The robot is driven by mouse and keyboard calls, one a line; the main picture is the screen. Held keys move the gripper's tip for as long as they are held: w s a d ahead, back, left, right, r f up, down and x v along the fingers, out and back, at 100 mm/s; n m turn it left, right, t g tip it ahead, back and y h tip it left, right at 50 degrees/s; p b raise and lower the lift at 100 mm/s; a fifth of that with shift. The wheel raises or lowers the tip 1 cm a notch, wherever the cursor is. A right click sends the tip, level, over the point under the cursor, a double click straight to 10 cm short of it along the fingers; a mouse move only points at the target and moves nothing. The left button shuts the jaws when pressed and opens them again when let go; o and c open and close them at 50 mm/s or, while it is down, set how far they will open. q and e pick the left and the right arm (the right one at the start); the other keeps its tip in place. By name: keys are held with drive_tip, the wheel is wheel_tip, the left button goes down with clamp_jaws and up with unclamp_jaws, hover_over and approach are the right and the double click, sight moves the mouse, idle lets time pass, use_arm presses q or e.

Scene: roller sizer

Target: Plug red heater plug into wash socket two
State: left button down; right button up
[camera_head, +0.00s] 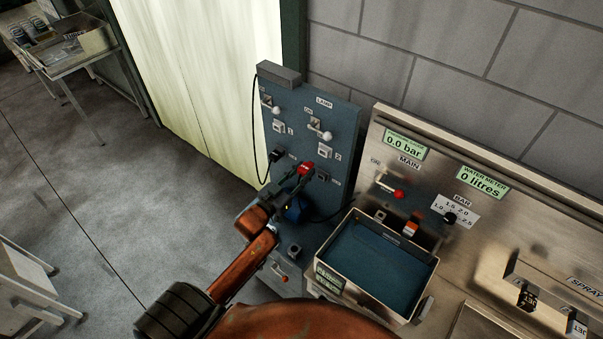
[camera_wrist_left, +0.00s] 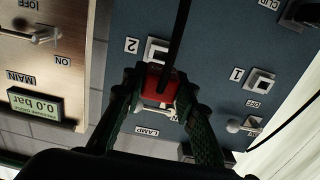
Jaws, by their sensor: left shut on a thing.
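The red heater plug (camera_head: 306,167) is held by my left gripper (camera_head: 302,174) in front of the blue socket panel (camera_head: 292,111). In the left wrist view the red plug (camera_wrist_left: 158,88) sits between the two dark green fingers, with a black cable running from it across the view. The socket marked 2 (camera_head: 325,153) is just above and right of the plug; in the wrist view this socket (camera_wrist_left: 157,49) is partly hidden behind the cable and plug. The plug looks apart from it, but the exact gap cannot be told. The socket marked 1 (camera_head: 278,126) looks empty.
A black plug (camera_head: 277,155) sits lower left on the panel, its cable looping beside it. Toggle switches (camera_head: 322,132) stick out above the sockets. A steel tray with a blue inside (camera_head: 431,276) stands at the right, below a gauge panel (camera_head: 440,140). Grey floor lies left.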

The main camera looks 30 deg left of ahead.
sight(301, 175)
use_arm(q)
drive_tip(key=shift+w+d, duration=0.2)
drive_tip(key=shift+w, duration=2.3)
drive_tip(key=shift+p, duration=0.8)
drive_tip(key=shift+w+d, duration=0.1)
drive_tip(key=shift+w, duration=1.25)
drive_tip(key=c, duration=1.5)
unclamp_jaws()
drive_tip(key=shift+o, duration=0.2)
drive_tip(key=shift+f, duration=0.1)
drive_tip(key=s, duration=0.8)
drive_tip(key=s+a, duration=0.1)
drive_tip(key=s, duration=0.3)
